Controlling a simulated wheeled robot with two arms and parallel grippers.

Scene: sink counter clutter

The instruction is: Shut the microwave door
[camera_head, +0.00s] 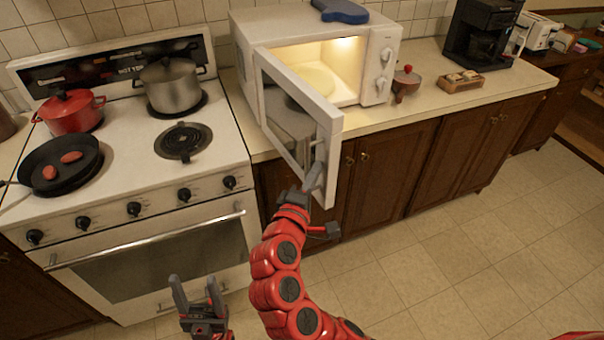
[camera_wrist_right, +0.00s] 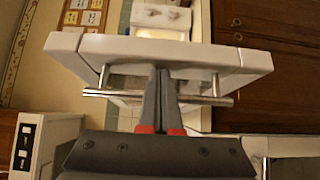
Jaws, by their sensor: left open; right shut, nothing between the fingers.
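The white microwave (camera_head: 262,40) stands on the counter with its lit inside showing a plate (camera_head: 316,80). Its door (camera_head: 300,130) hangs open toward me, over the front of the counter. My right gripper (camera_head: 318,170) is shut and empty, its fingertips at the door's free edge by the handle. In the right wrist view the shut fingers (camera_wrist_right: 165,75) overlap the metal handle bar (camera_wrist_right: 205,98) and reach the door's white edge (camera_wrist_right: 160,50); whether they touch cannot be told. My left gripper (camera_head: 198,295) is open and empty, low in front of the oven.
The stove (camera_head: 130,165) at left holds a red pot (camera_head: 70,112), a steel pot (camera_head: 172,88) and a pan (camera_head: 60,165). A blue object (camera_head: 341,11) lies on the microwave. A small red-topped jar (camera_head: 405,83) and a wooden tray (camera_head: 461,86) stand at its right.

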